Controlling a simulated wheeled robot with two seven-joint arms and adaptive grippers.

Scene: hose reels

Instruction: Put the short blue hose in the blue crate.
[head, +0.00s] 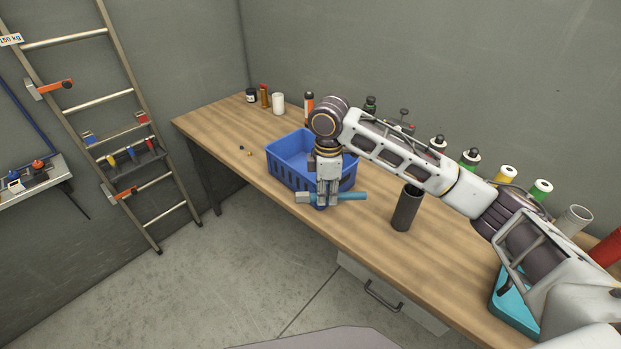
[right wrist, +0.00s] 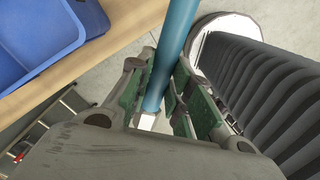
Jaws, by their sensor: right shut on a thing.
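The short blue hose (head: 352,196) is a straight teal-blue tube with a pale end fitting. My right gripper (head: 327,201) is shut on it and holds it roughly level at the front side of the blue crate. In the right wrist view the hose (right wrist: 175,45) runs between the green-padded fingers of the gripper (right wrist: 158,98). The blue crate (head: 284,172) stands on the workbench behind the gripper, and my arm hides part of it. A corner of the crate shows in the right wrist view (right wrist: 35,62). My left gripper is not in view.
A dark cylinder (head: 406,209) stands on the workbench (head: 225,126) right of the crate. Several bottles and cans line the wall edge. A teal case (head: 508,306) lies at the near right. A ladder (head: 128,125) leans at the left. The bench left of the crate is mostly clear.

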